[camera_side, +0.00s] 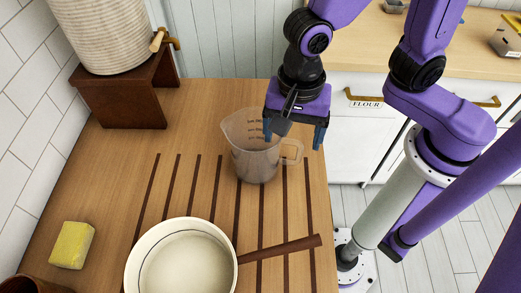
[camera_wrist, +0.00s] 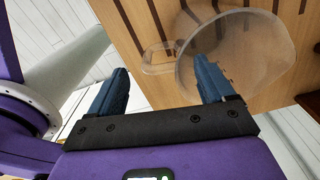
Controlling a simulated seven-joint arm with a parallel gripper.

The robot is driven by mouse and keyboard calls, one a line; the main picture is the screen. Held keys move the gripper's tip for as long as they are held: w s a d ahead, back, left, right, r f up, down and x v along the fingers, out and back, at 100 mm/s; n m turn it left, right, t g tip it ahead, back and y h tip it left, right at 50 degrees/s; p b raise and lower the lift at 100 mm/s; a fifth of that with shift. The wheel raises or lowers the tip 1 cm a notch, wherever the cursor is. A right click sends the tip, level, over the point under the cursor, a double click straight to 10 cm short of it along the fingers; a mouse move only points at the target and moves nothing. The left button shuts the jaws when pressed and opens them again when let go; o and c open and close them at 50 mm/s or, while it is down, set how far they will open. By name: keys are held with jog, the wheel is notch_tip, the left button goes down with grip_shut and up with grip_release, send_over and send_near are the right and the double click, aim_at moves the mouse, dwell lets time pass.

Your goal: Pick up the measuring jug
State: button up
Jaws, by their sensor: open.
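The measuring jug (camera_side: 252,155) is clear plastic with dark markings and stands upright on the wooden counter in the side view. Its handle (camera_side: 292,151) points right. My gripper (camera_side: 295,138) is open above and around the handle side of the jug, fingers pointing down. In the wrist view the jug (camera_wrist: 245,50) is at the upper right, with its handle (camera_wrist: 160,58) to the left, between the directions of the two fingers. My gripper (camera_wrist: 160,85) is open and empty there. I cannot tell whether a finger touches the jug.
A white pan (camera_side: 178,262) with a brown handle (camera_side: 282,249) lies in front of the jug. A yellow sponge (camera_side: 72,245) lies at the left. A dark wooden stand (camera_side: 125,97) bears a ribbed beige container (camera_side: 105,35) at the back left. The counter's right edge is close to the jug.

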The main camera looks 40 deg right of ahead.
jog(key=shift+f, duration=1.05)
grip_shut()
jog(key=shift+r, duration=0.1)
